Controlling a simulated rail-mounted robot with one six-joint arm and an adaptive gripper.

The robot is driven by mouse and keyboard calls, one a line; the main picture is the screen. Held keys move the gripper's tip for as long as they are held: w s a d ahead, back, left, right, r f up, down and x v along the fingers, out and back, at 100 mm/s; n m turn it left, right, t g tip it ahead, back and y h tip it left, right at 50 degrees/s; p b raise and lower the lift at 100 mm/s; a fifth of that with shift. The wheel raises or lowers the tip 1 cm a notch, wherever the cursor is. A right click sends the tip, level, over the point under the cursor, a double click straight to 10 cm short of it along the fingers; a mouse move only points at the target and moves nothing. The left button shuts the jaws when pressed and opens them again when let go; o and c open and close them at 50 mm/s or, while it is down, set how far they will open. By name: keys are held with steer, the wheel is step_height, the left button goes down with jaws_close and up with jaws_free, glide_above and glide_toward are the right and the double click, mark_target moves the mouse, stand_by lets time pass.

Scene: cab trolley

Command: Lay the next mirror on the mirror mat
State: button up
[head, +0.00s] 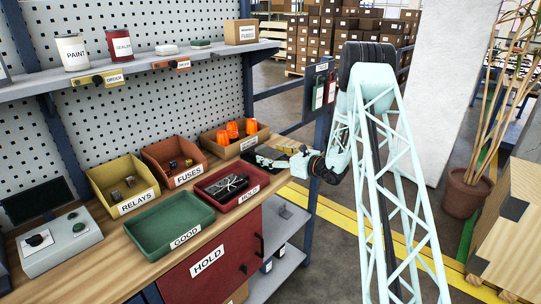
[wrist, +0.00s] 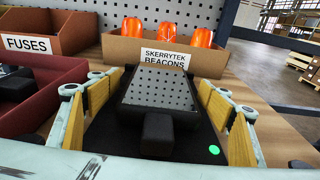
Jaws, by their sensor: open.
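A mirror (wrist: 160,86) with a dark frame and a black block at its near end lies face up in the wrist view, its face reflecting the pegboard. It lies on a flat black surface that looks like the mirror mat (wrist: 196,146), with a green dot at its near right. The mat also shows in the head view (head: 262,160), partly hidden by my gripper. My gripper (head: 283,151) is open, with one yellow-padded finger on each side of the mirror. I cannot tell whether the pads touch it. The mirror is hard to make out in the head view.
The beacon box (head: 236,138) with orange beacons stands just behind the mat. The red HOLD tray (head: 250,196), with dark items inside, is close on the left. The green GOOD tray (head: 170,228), fuses bin (head: 187,178) and relays bin (head: 136,207) stand farther left.

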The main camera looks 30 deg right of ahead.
steer(key=shift+s, duration=0.1)
steer(key=shift+v, duration=5.95)
steer(key=shift+r, duration=0.1)
